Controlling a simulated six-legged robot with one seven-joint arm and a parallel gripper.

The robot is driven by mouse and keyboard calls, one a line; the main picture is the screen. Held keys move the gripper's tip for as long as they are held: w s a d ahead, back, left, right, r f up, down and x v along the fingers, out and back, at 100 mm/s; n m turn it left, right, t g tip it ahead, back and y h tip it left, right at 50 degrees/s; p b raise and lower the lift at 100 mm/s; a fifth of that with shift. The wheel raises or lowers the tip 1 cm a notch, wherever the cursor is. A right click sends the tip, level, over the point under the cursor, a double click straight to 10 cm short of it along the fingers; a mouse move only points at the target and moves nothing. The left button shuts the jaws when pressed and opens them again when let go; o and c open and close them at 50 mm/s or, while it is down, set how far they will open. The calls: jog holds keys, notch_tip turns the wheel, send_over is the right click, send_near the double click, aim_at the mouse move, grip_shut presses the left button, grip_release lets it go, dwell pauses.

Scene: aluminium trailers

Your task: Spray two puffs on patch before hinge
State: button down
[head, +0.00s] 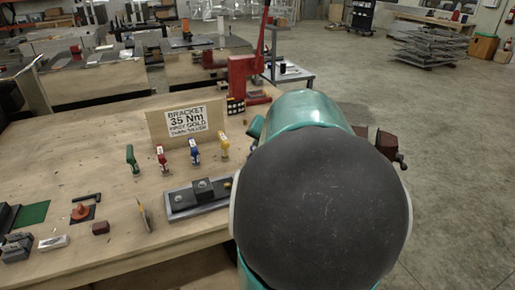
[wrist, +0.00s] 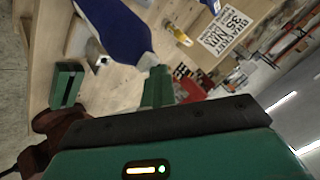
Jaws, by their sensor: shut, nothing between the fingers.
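My gripper (wrist: 158,86) shows in the wrist view as green fingers close together beyond the dark pad; it is shut and empty. A large blue piece (wrist: 112,28) lies close in front of the fingers; whether it touches them is unclear. In the head view my arm hides the gripper. A green flat patch (head: 30,214) lies at the table's left. A dark block with round studs (head: 190,199) sits on a grey plate near the middle. I cannot tell for sure which item is the spray, or where the hinge is.
Green (head: 132,160), red (head: 162,160), blue (head: 195,151) and yellow (head: 224,147) upright tools stand before a sign board (head: 187,121). A red press (head: 245,75) is at the back. An orange-red piece (head: 82,211) and small blocks lie at the left.

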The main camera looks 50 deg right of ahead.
jog(key=shift+r, duration=0.35)
notch_tip(320, 180, up, 6)
dwell(0.8)
jog(key=shift+a+r, duration=0.1)
dwell(2.5)
